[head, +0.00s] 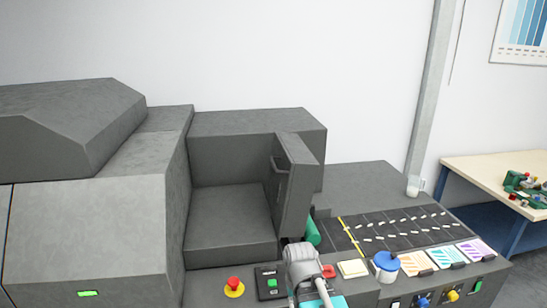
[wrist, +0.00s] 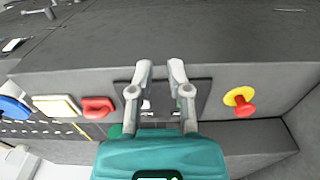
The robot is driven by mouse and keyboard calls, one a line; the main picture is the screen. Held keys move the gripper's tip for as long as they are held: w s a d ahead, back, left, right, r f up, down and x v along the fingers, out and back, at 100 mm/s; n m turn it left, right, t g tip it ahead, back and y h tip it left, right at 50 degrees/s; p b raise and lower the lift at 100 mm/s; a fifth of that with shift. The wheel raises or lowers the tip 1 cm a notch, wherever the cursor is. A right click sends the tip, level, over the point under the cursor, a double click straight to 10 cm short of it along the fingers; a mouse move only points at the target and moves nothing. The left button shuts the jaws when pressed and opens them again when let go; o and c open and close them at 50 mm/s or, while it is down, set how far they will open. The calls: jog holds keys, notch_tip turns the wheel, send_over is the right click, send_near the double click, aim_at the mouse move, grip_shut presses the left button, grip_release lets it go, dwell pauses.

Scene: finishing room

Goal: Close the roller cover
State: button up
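The roller cover (head: 297,185) is a dark grey hinged panel with a bar handle (head: 280,164) on its left face. It stands swung open at the right of the machine's recess in the head view. I cannot make it out in the wrist view. My gripper (wrist: 160,68) is open and empty, its two grey fingers apart in front of a dark button panel. In the head view my arm is low in the middle, below and in front of the cover, apart from it. The fingertips are hidden there.
A red stop button on a yellow base (head: 234,287) and a green button (head: 272,283) sit on the front ledge. A green cylinder (head: 313,232) lies beside the cover. A blue-lidded jar (head: 386,265) stands right. The recess floor (head: 230,222) is clear.

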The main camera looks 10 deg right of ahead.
notch_tip(320, 180, down, 10)
jog(key=b, duration=0.9)
jog(key=shift+f, duration=0.2)
grip_shut()
